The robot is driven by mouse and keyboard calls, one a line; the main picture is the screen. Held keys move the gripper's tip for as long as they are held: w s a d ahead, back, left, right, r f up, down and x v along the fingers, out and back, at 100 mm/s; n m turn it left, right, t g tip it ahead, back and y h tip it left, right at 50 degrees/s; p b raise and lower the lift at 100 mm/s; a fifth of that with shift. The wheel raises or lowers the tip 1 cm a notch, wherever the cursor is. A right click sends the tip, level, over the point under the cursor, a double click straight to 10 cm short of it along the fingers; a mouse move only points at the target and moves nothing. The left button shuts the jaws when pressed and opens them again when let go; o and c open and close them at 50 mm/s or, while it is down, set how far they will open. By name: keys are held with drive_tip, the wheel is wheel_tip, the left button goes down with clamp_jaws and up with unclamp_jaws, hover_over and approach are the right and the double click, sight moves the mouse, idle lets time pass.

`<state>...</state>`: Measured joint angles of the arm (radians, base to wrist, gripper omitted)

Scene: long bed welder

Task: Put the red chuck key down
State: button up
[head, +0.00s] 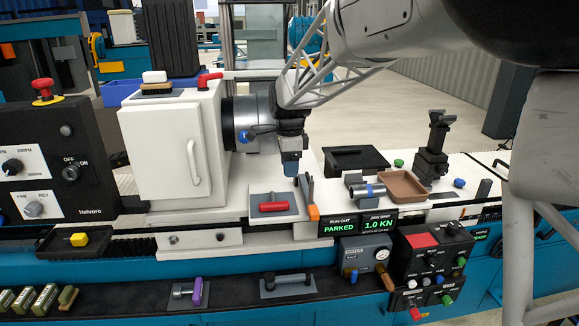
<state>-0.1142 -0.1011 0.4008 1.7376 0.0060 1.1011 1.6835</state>
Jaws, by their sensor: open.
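A dark upright piece with an orange end (313,212) stands just right of the plate.
A white headstock (172,152) with a round chuck (250,122) stands at the left. A brown tray (403,187), a black tray (355,160) and a dark post (433,155) stand at the right. Readout panels (358,226) sit along the front edge.

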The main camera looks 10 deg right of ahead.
idle(0.5)
drive_tip(key=s+d+r+n, duration=0.1)
drive_tip(key=s+d+n, duration=0.15)
drive_tip(key=s, duration=0.45)
drive_tip(key=s+d+r+n+t, duration=0.1)
drive_tip(key=s+n, duration=0.2)
drive_tip(key=s, duration=0.3)
drive_tip(key=s+d+r+n, duration=0.2)
drive_tip(key=s+n, duration=0.1)
drive_tip(key=s, duration=0.4)
drive_tip(key=s+d+f+n, duration=0.1)
drive_tip(key=s+n, duration=0.3)
drive_tip(key=s, duration=0.5)
drive_tip(key=s+d+f+n+t, duration=0.1)
drive_tip(key=s+f+n, duration=0.3)
drive_tip(key=s, duration=0.6)
drive_tip(key=shift+s+d+f+n+t, duration=0.15)
drive_tip(key=shift+d+f+n+t, duration=0.15)
drive_tip(key=shift+d+n, duration=0.25)
drive_tip(key=shift+a, duration=0.1)
